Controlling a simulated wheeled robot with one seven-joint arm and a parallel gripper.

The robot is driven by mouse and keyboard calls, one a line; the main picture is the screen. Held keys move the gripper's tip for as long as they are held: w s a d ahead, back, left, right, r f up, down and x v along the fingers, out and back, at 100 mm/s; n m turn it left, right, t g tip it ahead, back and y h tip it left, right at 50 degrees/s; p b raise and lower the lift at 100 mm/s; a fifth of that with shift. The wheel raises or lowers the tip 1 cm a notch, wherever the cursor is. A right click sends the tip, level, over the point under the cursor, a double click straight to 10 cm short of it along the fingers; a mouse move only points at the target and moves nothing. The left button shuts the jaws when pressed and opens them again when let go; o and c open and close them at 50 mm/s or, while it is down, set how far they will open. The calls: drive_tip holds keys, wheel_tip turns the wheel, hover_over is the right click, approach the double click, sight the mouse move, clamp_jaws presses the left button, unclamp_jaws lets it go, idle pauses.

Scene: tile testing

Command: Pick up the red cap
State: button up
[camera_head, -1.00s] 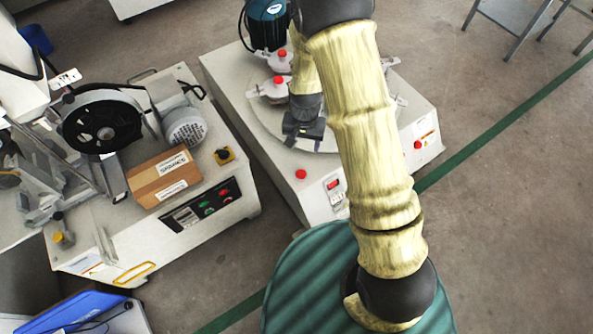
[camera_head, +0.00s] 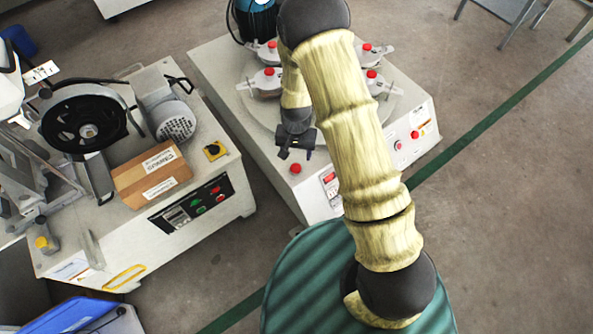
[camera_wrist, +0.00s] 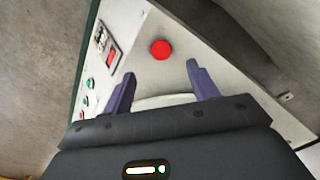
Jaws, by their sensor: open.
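A round red cap (camera_wrist: 161,49) sits on the white machine top in the wrist view, ahead of my gripper (camera_wrist: 160,75) and roughly in line with the gap between its fingers. It appears to be the red cap (camera_head: 295,168) near the machine's front edge in the head view, just below my gripper (camera_head: 296,151). The fingers are apart, with nothing between them. More red caps stand on the round clamps further back, such as one at the left (camera_head: 269,71) and one at the right (camera_head: 371,73). I cannot tell which the task means.
The white machine (camera_head: 222,70) carries a blue motor (camera_head: 256,18) and a front panel with buttons. To its left stands another machine with a black wheel (camera_head: 83,118) and a cardboard box (camera_head: 151,174). Open floor (camera_head: 500,215) lies at the right.

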sight(296, 167)
wheel_tip(296, 167, down, 3)
drive_tip(key=shift+d+f+b, duration=0.1)
drive_tip(key=shift+f+b, duration=0.1)
drive_tip(key=shift+b, duration=0.25)
wheel_tip(296, 167, down, 5)
drive_tip(key=b, duration=0.3)
drive_tip(key=shift+w+f, duration=0.15)
drive_tip(key=c, duration=1)
drive_tip(key=shift+c, duration=0.2)
